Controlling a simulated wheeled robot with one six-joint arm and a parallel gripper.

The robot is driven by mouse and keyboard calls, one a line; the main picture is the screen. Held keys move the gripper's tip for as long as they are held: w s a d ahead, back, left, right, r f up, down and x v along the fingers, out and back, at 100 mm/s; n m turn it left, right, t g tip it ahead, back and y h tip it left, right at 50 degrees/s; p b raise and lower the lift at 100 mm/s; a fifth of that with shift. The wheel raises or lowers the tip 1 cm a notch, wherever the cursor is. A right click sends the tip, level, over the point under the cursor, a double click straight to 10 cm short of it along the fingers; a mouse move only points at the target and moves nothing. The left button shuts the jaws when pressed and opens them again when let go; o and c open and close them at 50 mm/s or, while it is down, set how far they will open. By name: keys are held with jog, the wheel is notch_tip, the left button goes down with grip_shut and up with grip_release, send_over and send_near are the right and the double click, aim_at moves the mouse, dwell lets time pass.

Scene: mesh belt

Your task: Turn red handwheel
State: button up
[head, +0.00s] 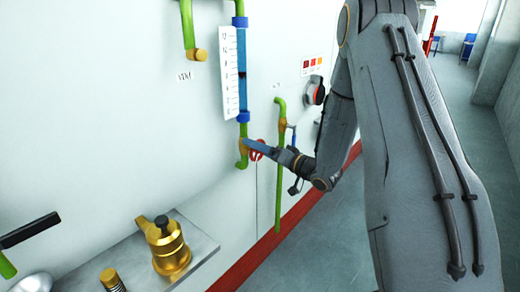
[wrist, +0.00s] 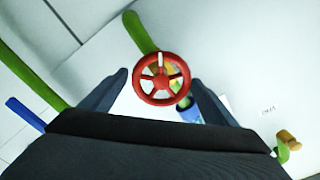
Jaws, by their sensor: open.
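The red handwheel (wrist: 160,97) is a spoked wheel with a white mark at its top in the wrist view. It sits on a green pipe (wrist: 138,32). In the head view the handwheel (head: 258,146) is small and partly hidden behind my gripper (head: 248,147), at the lower end of the blue gauge tube. My gripper is open; in the wrist view its two dark fingers (wrist: 157,88) stand on either side of the wheel, with gaps visible beside the rim. I cannot tell how deep the wheel lies between them.
A white scale (head: 229,75) runs beside the blue tube (head: 242,70). A metal shelf (head: 205,245) holds a brass fitting (head: 170,250). Open floor lies at the right.

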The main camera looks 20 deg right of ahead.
jog(key=shift+s, duration=0.1)
jog(key=b+v, duration=0.1)
jog(key=v, duration=0.6)
jog(key=shift+s+d+b, duration=0.15)
jog(key=shift+d+b, duration=0.1)
jog(key=shift+b, duration=0.05)
